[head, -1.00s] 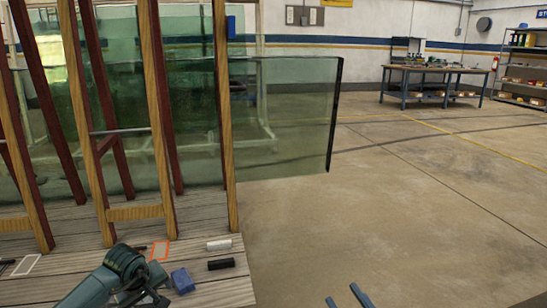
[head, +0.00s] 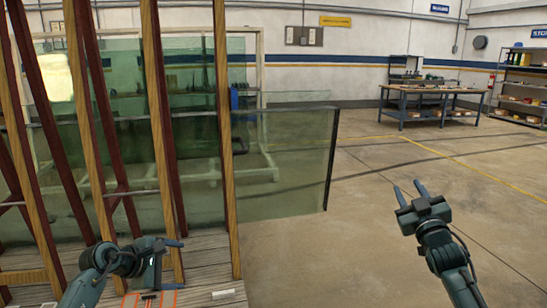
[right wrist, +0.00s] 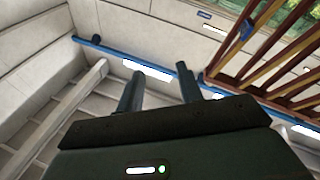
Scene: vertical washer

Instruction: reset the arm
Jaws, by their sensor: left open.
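My left gripper (head: 178,265) is open and empty in the lower left of the head view, its fingers pointing right. It appears in front of the wooden rack (head: 160,130), over the plank surface (head: 208,255); I cannot tell if it touches either. My right gripper (head: 410,191) is raised over open floor at the right, fingers apart and pointing up in the picture. In the right wrist view it (right wrist: 159,76) is open with nothing between its fingers.
Glass panes (head: 285,160) lean in the rack and stick out to its right. A white block (head: 223,294) and an orange outline (head: 135,301) lie on the planks. A workbench (head: 430,100) and shelves (head: 520,85) stand far back. The floor (head: 320,250) between is clear.

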